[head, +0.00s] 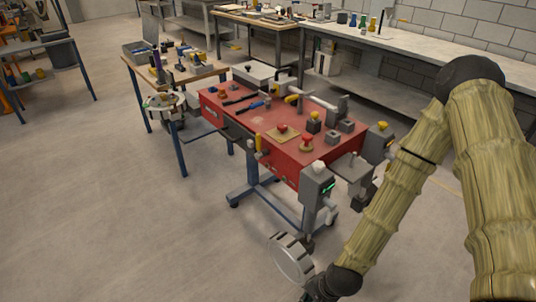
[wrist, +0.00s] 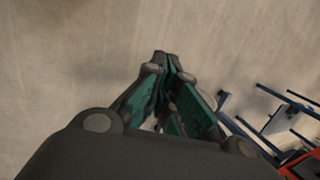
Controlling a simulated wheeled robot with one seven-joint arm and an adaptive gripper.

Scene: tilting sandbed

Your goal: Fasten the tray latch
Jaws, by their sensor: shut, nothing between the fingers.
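The red-topped bench (head: 228,112) stands on a blue wheeled frame in the middle of the head view. A small yellow-and-orange upright part (head: 258,146) sits at its front edge; I cannot tell whether it is the tray latch. A dark flat plate (head: 205,134) sticks out at the bench's left side and a grey one (head: 352,168) at its right. My gripper (wrist: 164,62) is shut and empty in the wrist view, over bare floor, apart from the bench. A red corner of the bench (wrist: 303,167) shows at the lower right there.
A grey box with a green light (head: 316,186) stands at the bench's front right corner. Loose tools and blocks lie on the red top. A wooden table (head: 135,66) stands behind left, a long workbench (head: 430,62) behind right.

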